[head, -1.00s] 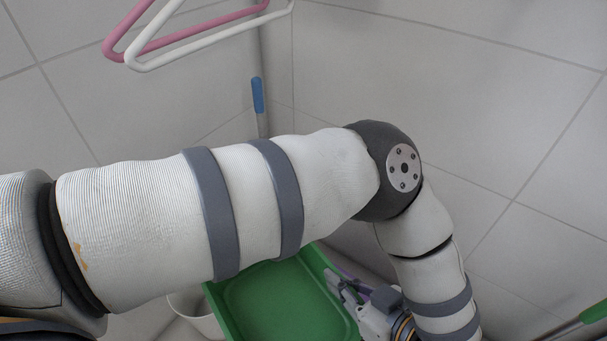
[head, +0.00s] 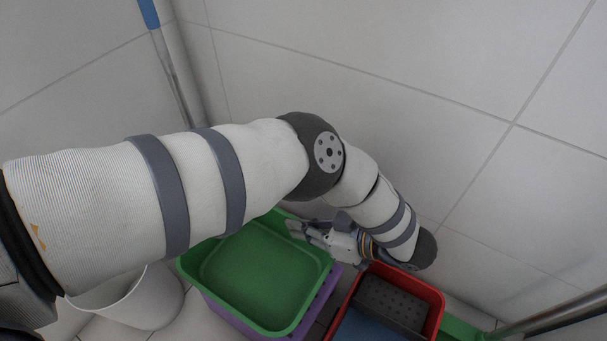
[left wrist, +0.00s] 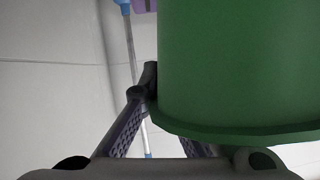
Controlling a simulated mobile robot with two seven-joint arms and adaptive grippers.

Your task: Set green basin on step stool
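The green basin (head: 258,278) sits low in the head view, open side up, roughly level and above a purple object (head: 328,298). The basin hides most of that object, so I cannot tell whether it is the step stool or whether they touch. My left gripper (head: 297,230) is at the basin's right far rim. In the left wrist view, the basin's wall (left wrist: 235,70) fills the upper right. One finger of the left gripper (left wrist: 165,105) shows beside the rim; the other is mostly hidden behind it. The fingers appear shut on the rim. My right gripper is out of view.
A red bin (head: 437,305) holding a dark grey perforated piece (head: 390,303) stands right of the basin. A white bucket (head: 140,300) stands at left. A blue-handled pole (head: 170,60) leans in the wall corner, and a metal pole (head: 560,318) crosses the lower right.

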